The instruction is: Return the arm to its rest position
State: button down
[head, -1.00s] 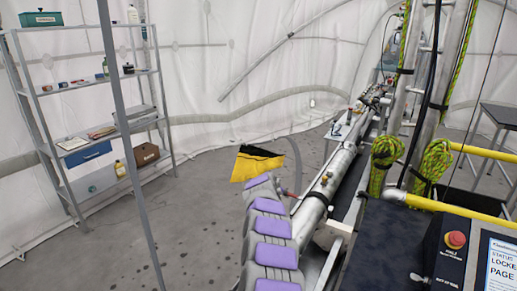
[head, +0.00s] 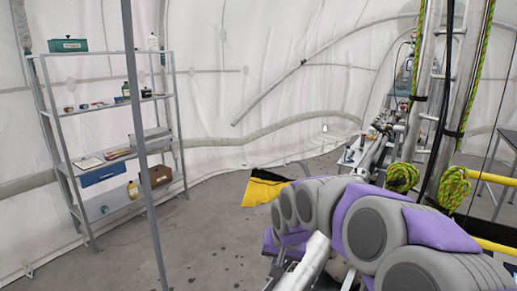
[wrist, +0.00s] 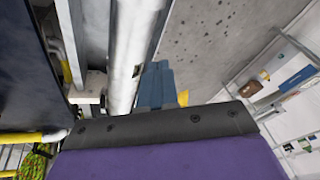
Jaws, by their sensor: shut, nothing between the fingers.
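My arm, with grey and purple padded segments, is folded across the lower right of the head view. In the wrist view, the blue-grey fingers of my gripper (wrist: 156,84) show past the dark bolted edge of the purple padding. They are together with nothing seen between them. The gripper appears close to a long silver tube (wrist: 128,55); I cannot tell the exact gap. I cannot make out the gripper in the head view, where arm segments hide much of that area.
A metal shelf (head: 105,103) with boxes and bottles stands at left, behind a thin grey pole (head: 143,150). A yellow and black item (head: 262,189) lies on the floor beyond my arm. Silver poles with green rope (head: 402,177) and yellow rails stand at right. Floor at left is clear.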

jog(key=s+d+f+g, duration=0.1)
jog(key=s+d, duration=0.2)
jog(key=s, duration=0.9)
jog(key=s+d+f+n+g+h, duration=0.1)
jog(key=s+d+g, duration=0.1)
jog(key=s, duration=1)
jog(key=s+d+f+g, duration=0.2)
jog(key=s+d, duration=0.2)
jog(key=s, duration=0.8)
jog(key=shift+s+h, duration=0.3)
jog(key=shift+s, duration=0.05)
